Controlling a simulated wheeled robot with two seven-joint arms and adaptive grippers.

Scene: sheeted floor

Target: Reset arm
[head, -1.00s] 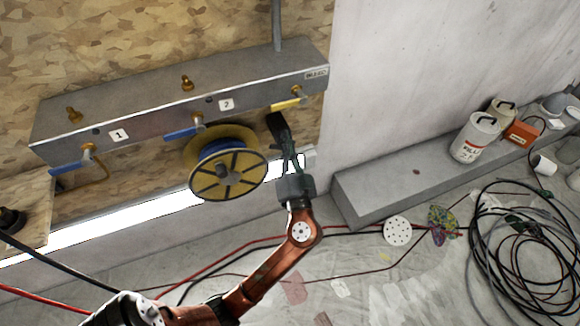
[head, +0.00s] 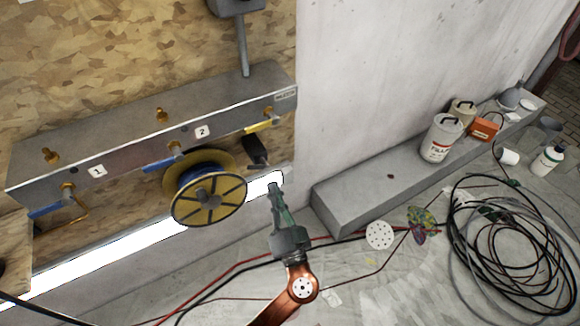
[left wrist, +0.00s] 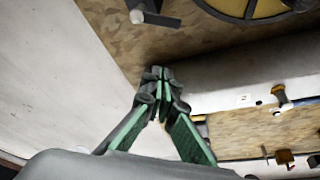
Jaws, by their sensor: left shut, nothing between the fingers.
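My left gripper (head: 272,188) is shut and empty in the head view. It stands below the right end of the metal valve box, in front of the lit strip and the wall. In the left wrist view its green fingers (left wrist: 160,78) meet at the tips with nothing between them. The orange arm link behind it reaches down to the bottom edge of the head view. My right gripper is in neither view.
The metal valve box (head: 150,130) carries blue and yellow handles. A yellow cable spool (head: 181,208) and a black handle (head: 255,150) are close by. A concrete ledge (head: 345,195) holds canisters (head: 440,138). Coiled cables (head: 465,245) and a white perforated disc (head: 380,235) lie on the floor.

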